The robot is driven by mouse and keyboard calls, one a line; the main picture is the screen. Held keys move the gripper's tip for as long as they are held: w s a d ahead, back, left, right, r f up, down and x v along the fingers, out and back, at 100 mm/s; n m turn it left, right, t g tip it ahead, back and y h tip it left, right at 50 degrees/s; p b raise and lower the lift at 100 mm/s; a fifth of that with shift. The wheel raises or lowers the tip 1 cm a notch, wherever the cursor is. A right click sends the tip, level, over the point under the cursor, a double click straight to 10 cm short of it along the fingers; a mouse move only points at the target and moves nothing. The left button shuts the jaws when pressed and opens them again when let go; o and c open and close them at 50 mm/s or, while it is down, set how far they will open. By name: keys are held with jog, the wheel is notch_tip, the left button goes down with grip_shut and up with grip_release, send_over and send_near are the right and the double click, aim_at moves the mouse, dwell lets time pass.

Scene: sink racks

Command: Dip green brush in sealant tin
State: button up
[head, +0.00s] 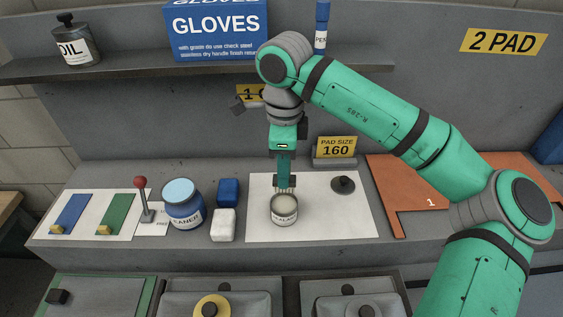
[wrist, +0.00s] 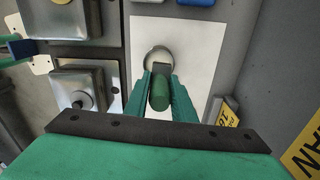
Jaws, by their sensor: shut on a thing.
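My gripper (head: 285,178) points straight down above the sealant tin (head: 284,217), a small open grey tin with a pale label on a white sheet. In the wrist view, the green fingers are shut on the green brush (wrist: 160,95), whose rounded green handle end faces the camera. The tin's round rim (wrist: 150,53) shows just beyond the brush in that view. The brush's lower end lines up with the tin's opening. The fingers and brush hide part of the opening, and I cannot tell how deep the tip sits.
A blue-and-white cleaner jar (head: 183,207), a blue block (head: 228,190) and a white block (head: 223,225) stand left of the tin. A dark knobbed disc (head: 343,185) lies to its right. A shelf (head: 130,72) with a gloves box (head: 215,35) runs above.

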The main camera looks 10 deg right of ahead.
jog(key=shift+s+f, duration=0.15)
jog(key=shift+f, duration=2.5)
jog(key=shift+f, duration=0.6)
jog(key=shift+r, duration=3.6)
jog(key=shift+d, duration=0.1)
